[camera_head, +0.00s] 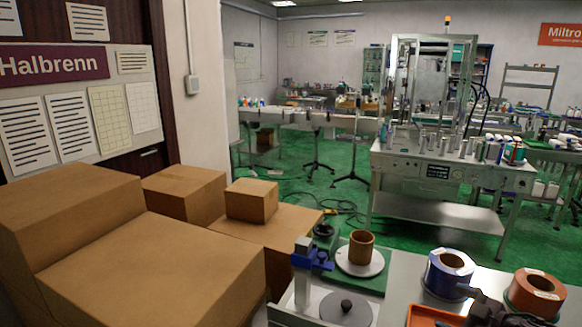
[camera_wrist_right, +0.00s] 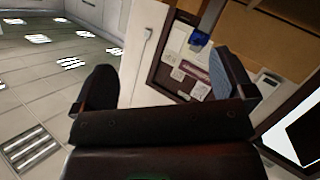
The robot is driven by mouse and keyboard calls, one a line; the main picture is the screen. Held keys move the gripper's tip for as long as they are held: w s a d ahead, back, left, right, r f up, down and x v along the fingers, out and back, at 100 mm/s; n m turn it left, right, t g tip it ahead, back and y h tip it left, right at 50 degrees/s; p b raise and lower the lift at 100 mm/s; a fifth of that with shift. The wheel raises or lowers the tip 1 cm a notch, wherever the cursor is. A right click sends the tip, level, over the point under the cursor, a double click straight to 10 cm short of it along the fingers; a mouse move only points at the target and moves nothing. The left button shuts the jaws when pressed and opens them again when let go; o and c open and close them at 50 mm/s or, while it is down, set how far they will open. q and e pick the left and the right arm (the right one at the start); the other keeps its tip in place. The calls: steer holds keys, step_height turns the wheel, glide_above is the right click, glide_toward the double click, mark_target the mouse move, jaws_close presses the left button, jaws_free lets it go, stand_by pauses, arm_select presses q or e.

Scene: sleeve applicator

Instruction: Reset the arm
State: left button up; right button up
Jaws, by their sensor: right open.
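My right gripper (camera_head: 468,304) shows as a dark shape at the lower right edge of the head view, over the grey bench. In the right wrist view my right gripper (camera_wrist_right: 170,80) has its two dark fingers wide apart with nothing between them. It is tilted, facing the ceiling and the wall notice board. My left gripper is in neither view. On the bench stand a brown cup-like cylinder (camera_head: 362,246) on a white round plate and a blue clamp-like fixture (camera_head: 311,254) on a post.
A blue roll (camera_head: 449,272) and a brown-orange roll (camera_head: 536,293) stand close to my right gripper. An orange tray (camera_head: 418,317) lies at the bench's front. Cardboard boxes (camera_head: 150,270) fill the left. A metal machine table (camera_head: 440,175) stands behind, with green floor between.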

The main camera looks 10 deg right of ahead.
steer(key=a+f, duration=0.1)
steer(key=a, duration=0.1)
steer(key=s+a+f+h, duration=0.2)
steer(key=a+f, duration=0.1)
steer(key=shift+s+a+m+t, duration=0.2)
steer(key=shift+a+m+t, duration=0.1)
steer(key=shift+a+t, duration=0.1)
steer(key=s+a+f+m+g+h, duration=0.1)
steer(key=s+a+f+m, duration=0.3)
steer(key=s, duration=0.5)
steer(key=s+a+f+m+g+h, duration=0.1)
steer(key=s+a+f+m+h, duration=0.2)
steer(key=s, duration=0.7)
steer(key=a+f+m, duration=0.2)
steer(key=a+f, duration=0.2)
steer(key=shift+a+g, duration=0.3)
steer(key=shift+a, duration=0.05)
